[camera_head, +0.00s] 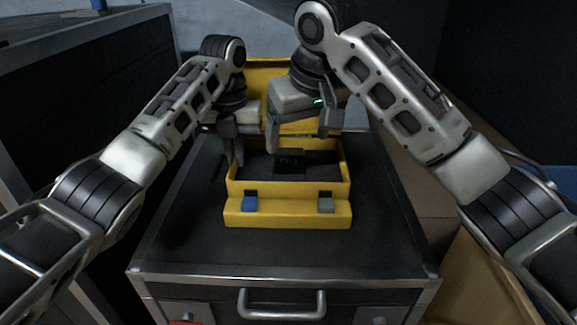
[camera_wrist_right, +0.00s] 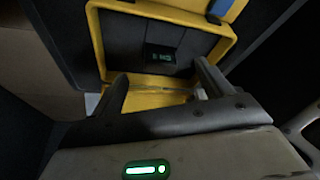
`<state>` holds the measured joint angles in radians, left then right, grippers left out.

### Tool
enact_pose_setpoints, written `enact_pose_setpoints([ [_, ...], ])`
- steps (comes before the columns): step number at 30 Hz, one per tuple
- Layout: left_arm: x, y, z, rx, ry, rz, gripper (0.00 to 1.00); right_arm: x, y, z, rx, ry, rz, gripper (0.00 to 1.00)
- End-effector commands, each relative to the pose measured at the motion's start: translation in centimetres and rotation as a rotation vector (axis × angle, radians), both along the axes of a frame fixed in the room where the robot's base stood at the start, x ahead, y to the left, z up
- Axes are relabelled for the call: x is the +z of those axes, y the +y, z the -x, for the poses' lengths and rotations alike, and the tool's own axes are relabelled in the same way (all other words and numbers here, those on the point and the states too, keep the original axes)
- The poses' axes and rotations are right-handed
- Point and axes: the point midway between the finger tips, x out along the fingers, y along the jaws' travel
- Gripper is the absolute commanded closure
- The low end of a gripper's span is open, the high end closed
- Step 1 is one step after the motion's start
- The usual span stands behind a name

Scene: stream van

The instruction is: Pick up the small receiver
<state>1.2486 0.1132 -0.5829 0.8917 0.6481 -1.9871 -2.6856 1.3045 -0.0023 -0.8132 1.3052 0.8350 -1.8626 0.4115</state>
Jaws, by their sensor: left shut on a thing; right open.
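The small receiver (camera_head: 290,160) is a dark box with faint green marks on top. It sits inside the open yellow case (camera_head: 288,218), against the dark lining, and also shows in the right wrist view (camera_wrist_right: 160,57). My right gripper (camera_head: 299,138) is open and empty above the case, towards its raised lid. In the right wrist view its fingers (camera_wrist_right: 160,82) are spread, with the receiver beyond them, apart. My left gripper (camera_head: 229,158) is at the case's left wall and appears shut on it; its exact grip is partly hidden.
The case stands on a dark cabinet top (camera_head: 190,235) with a metal rim and a front handle (camera_head: 281,303).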

Motion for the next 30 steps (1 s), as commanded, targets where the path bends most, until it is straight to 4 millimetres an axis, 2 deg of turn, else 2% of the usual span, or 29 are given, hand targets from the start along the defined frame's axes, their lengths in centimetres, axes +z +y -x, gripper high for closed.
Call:
enact_pose_setpoints([
  [6,0.1,0.0,0.0,0.0,-0.001,0.0,1.0,2.2,1.6,1.5,-0.328,-0.142,-0.03,0.22],
  [11,0.1,0.0,0.0,0.0,-0.001,0.0,1.0,2.9,2.0,2.0,-0.443,-0.195,-0.067,0.22],
  [14,0.1,0.0,0.0,0.0,-0.001,0.0,1.0,2.2,2.1,1.5,-0.469,-0.203,-0.072,0.22],
  [21,0.1,0.0,0.0,0.0,-0.002,0.0,1.0,-1.4,2.2,-0.7,-0.471,-0.202,-0.072,0.22],
  [30,0.1,0.0,0.0,0.0,-0.002,0.0,1.0,-3.7,2.1,-2.0,-0.469,-0.202,-0.073,0.22],
])
